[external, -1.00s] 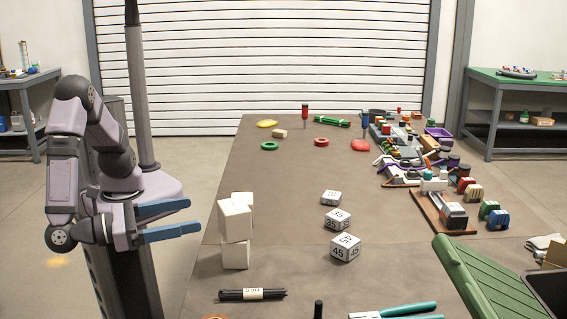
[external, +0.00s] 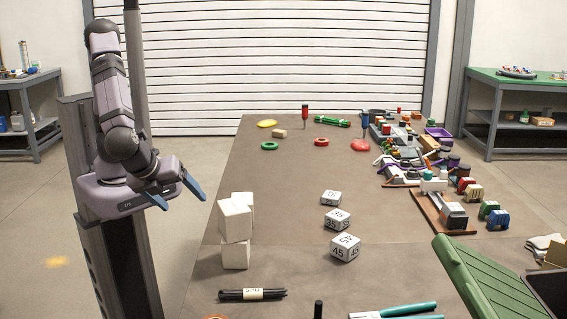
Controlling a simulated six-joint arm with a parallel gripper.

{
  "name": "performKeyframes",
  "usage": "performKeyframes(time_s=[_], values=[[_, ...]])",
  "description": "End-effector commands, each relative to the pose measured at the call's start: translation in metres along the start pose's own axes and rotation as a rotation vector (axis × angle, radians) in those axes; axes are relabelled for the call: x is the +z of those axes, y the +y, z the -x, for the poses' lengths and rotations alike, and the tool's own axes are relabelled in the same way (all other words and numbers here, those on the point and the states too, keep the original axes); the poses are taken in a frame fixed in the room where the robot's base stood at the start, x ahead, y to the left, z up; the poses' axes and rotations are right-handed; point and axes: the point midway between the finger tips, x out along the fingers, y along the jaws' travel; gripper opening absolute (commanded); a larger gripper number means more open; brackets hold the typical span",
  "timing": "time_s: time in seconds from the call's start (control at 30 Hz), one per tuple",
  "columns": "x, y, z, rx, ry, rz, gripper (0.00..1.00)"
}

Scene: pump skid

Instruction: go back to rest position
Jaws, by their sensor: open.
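My gripper (external: 184,196) is open and empty. Its two blue fingers are apart and point down and to the right. It hangs in front of my column, left of the long brown table (external: 290,190) and clear of it. My arm (external: 113,95) is folded upright close to the column.
White blocks (external: 235,220) are stacked near the table's left edge, the closest things to my gripper. Several numbered white cubes (external: 338,219) stand mid-table. A black marker bundle (external: 252,294) lies in front. Pump parts (external: 455,212) crowd the right side. Open floor lies left.

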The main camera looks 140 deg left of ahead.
Motion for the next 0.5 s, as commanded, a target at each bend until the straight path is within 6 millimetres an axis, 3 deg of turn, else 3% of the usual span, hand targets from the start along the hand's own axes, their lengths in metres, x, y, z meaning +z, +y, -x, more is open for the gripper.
performKeyframes(time_s=[0.03,0.2,0.33,0.5], values=[[0.008,0.009,0.008,0.093,0.063,0.091,0.77],[-0.004,0.039,0.026,0.353,0.269,0.415,0.77],[-0.014,0.042,0.04,0.465,0.37,0.605,0.77],[-0.021,0.04,0.048,0.526,0.427,0.724,0.77]])
